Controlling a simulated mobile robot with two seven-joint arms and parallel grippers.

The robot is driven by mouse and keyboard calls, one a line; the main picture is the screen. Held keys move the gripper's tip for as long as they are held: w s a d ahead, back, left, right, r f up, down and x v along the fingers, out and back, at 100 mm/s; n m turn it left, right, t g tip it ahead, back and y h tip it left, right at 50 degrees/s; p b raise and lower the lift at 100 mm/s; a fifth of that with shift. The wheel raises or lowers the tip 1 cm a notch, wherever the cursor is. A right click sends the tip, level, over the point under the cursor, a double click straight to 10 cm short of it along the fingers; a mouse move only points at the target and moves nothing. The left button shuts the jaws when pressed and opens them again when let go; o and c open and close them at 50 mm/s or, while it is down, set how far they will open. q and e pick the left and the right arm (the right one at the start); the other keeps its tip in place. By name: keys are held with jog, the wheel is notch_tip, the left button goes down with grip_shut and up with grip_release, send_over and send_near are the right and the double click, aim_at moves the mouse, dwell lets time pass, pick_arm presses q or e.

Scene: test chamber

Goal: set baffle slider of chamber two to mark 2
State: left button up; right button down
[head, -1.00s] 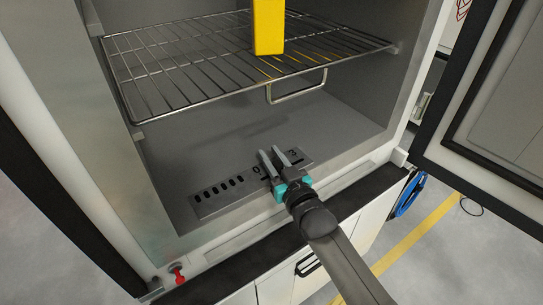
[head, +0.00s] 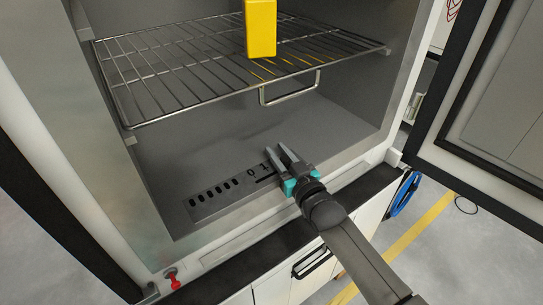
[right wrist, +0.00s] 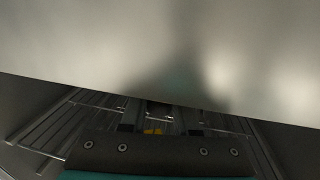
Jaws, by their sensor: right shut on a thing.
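The baffle plate (head: 218,197) lies on the chamber floor near its front edge, with a row of dark slots and a scale on which the marks 0 and 1 can be read. My right gripper (head: 277,153) is over the right part of this scale, just right of mark 1, and covers the higher marks. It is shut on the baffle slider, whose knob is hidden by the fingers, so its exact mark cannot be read. In the right wrist view a pale, blurred surface fills the upper part. My left gripper is not in view.
A wire shelf (head: 155,75) spans the chamber above, with a yellow block (head: 261,30) on it and a metal handle loop (head: 290,88) below it. The open door (head: 460,170) stands at the right. The chamber floor behind the plate is clear.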

jog(key=c, duration=0.7)
grip_release()
jog(key=shift+o, duration=0.2)
jog(key=p+v, duration=0.2)
jog(key=v, duration=1.3)
jog(key=shift+s+p, duration=0.2)
jog(key=shift+p, duration=0.2)
jog(key=s+d+f+m+g+h, duration=0.1)
jog(key=s+d+f+g+h, duration=0.2)
jog(key=f, duration=0.7)
jog(key=s+d+f+g, duration=0.1)
jog(key=s+f+g, duration=0.1)
jog(key=s+f, duration=0.5)
jog(key=s+d+f+m+g+h, duration=0.1)
jog(key=s+d+f+g+h, duration=0.15)
jog(key=f, duration=0.95)
jog(key=s+f+g, duration=0.4)
jog(key=s+f, duration=0.3)
jog(key=s, duration=0.5)
jog(key=s+f+g, duration=0.4)
jog(key=s+f, duration=0.2)
jog(key=s, duration=0.7)
jog(key=shift+s+f+h, duration=0.2)
jog(key=shift+f+h, duration=0.15)
jog(key=shift+h, duration=0.1)
